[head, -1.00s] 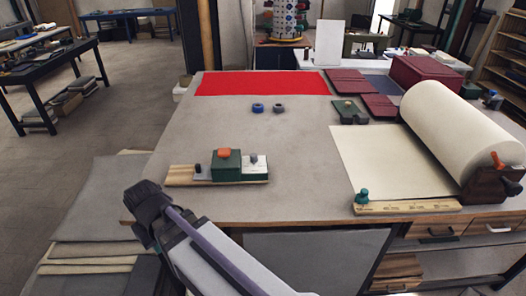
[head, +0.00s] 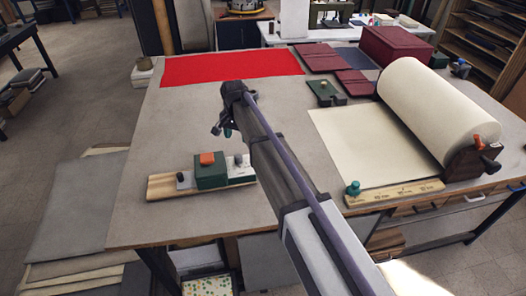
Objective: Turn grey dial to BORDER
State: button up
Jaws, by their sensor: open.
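A wooden board (head: 160,187) on the near left of the table carries a green block (head: 211,176) with an orange knob (head: 207,158). Beside it is a white block (head: 241,171) with a small grey knob (head: 238,159), which may be the grey dial. A dark knob (head: 181,177) stands on a grey piece at the board's left. No BORDER lettering is readable. My gripper (head: 221,131) is open and points down above the table, appearing beyond the board and apart from it. My arm covers the right end of the white block.
A red cloth (head: 230,67) lies at the back left. A cream roll (head: 440,100) and a wooden ruler strip (head: 395,193) with a teal knob (head: 353,187) are at the right. Maroon boxes (head: 390,45) stand behind. The table's left side is clear.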

aim_at(238, 156)
jog(key=shift+s+a+f, duration=0.15)
jog(key=shift+a+f, duration=0.1)
notch_tip(238, 156, down, 11)
jog(key=b, duration=1.1)
jog(key=shift+d+r, duration=0.1)
jog(key=shift+r, duration=0.25)
jog(key=c, duration=0.9)
